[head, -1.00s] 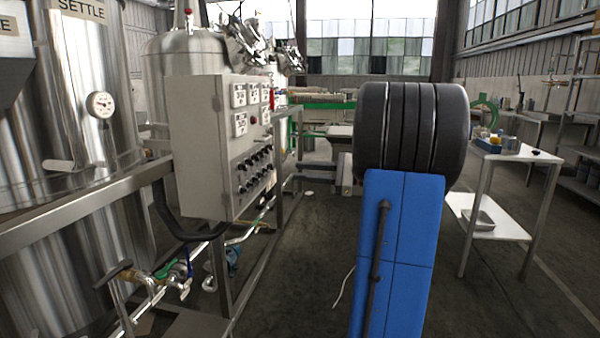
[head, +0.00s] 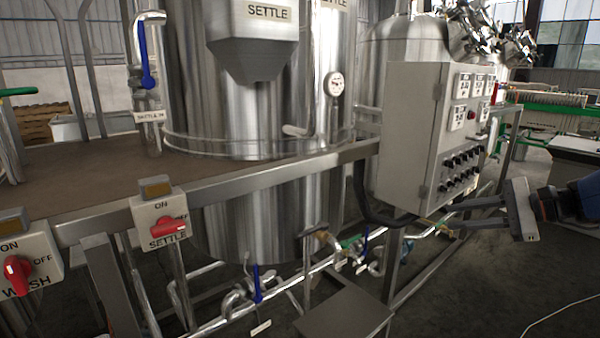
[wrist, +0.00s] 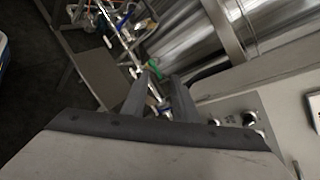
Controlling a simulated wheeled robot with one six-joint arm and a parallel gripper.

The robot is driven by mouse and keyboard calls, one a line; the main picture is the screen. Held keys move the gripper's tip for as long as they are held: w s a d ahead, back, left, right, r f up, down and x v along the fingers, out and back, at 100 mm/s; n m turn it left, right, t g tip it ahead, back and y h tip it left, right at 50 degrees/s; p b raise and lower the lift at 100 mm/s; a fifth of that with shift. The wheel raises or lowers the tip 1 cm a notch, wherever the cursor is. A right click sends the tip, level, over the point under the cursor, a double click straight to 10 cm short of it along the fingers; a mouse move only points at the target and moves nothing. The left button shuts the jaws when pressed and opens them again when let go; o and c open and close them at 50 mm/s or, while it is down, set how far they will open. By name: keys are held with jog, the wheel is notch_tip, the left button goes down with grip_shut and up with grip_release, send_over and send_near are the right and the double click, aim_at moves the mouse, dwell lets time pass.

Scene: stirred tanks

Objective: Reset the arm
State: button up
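My gripper (head: 443,217) is at the right in the head view, in front of the lower part of the grey control box. Its two dark fingers point left and stand apart with nothing between them. In the wrist view the two fingers (wrist: 158,95) also show a gap, with pipes and a green fitting seen beyond it. Only the end of my arm shows at the right edge of the head view; the rest is out of the picture.
The control box (head: 407,140) with knobs is close to my gripper. A steel SETTLE tank (head: 265,110) stands behind a metal rail (head: 280,178). Switch boxes WASH (head: 30,262) and SETTLE (head: 160,215) are at the left. Pipes with blue-handled valves run below. Floor at the lower right is clear.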

jog(key=s+a+f+n+g+h, duration=0.4)
jog(key=s+a+f+n, duration=0.3)
jog(key=s+a, duration=0.4)
jog(key=s+f+n+t+h, duration=0.1)
jog(key=s+f+n+h, duration=0.5)
jog(key=s+n, duration=0.3)
jog(key=shift+s+d+f+n, duration=0.2)
jog(key=shift+s+f+n, duration=0.3)
jog(key=shift+s, duration=0.7)
jog(key=shift+f, duration=0.1)
